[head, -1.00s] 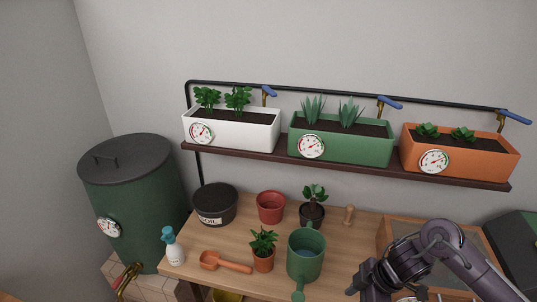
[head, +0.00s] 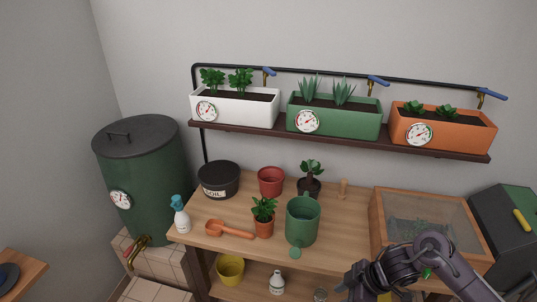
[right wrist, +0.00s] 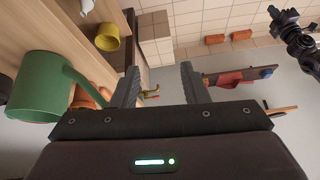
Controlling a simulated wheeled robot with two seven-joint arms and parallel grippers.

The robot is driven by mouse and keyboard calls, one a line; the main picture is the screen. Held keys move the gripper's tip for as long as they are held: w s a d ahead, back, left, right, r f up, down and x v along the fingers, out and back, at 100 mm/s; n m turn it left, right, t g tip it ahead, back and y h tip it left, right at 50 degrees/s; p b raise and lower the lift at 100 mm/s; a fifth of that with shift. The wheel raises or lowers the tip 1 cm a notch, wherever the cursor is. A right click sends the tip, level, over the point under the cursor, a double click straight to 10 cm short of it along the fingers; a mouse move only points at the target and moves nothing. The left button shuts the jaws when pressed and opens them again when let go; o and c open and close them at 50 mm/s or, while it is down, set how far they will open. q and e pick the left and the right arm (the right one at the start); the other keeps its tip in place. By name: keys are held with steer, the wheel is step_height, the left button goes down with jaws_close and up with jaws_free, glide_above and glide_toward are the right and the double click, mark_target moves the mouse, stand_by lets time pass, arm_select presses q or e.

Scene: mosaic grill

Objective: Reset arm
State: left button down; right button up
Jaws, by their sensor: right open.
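My right arm comes in from the lower right of the head view, folded low in front of the wooden bench (head: 345,215). My right gripper (right wrist: 158,85) shows in the right wrist view with its two fingers apart and nothing between them. In the head view its fingers are hard to make out at the bottom edge. A dark jointed arm part, apparently of my left arm, shows at the upper right of the right wrist view. I cannot make out its jaws there, and the head view does not show it.
A glass-topped wooden box (head: 420,215) is close behind my right arm. A green barrel (head: 150,180) stands left.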

step_height(320, 180, down, 27)
steer(key=s+m+t+b, duration=0.2)
steer(key=m+t+b, duration=0.1)
steer(key=m+b, duration=0.3)
steer(key=s+d+f+m+g+h+b, duration=0.1)
steer(key=s+d+f+m+h+b, duration=0.25)
steer(key=s+f, duration=1.4)
arm_select(q)
step_height(320, 180, down, 10)
steer(key=shift+w, duration=0.25)
arm_select(e)
steer(key=s+f+g, duration=0.1)
steer(key=s+f, duration=0.1)
steer(key=s, duration=0.3)
steer(key=s+d+f+m+h, duration=0.1)
steer(key=s+f, duration=0.1)
steer(key=s, duration=0.4)
steer(key=s+f+m+g+h, duration=0.1)
steer(key=s+f, duration=0.1)
steer(key=s, duration=0.3)
steer(key=shift+s+d+f+g, duration=0.2)
steer(key=shift+f+g, duration=0.1)
steer(key=shift+f, duration=0.1)
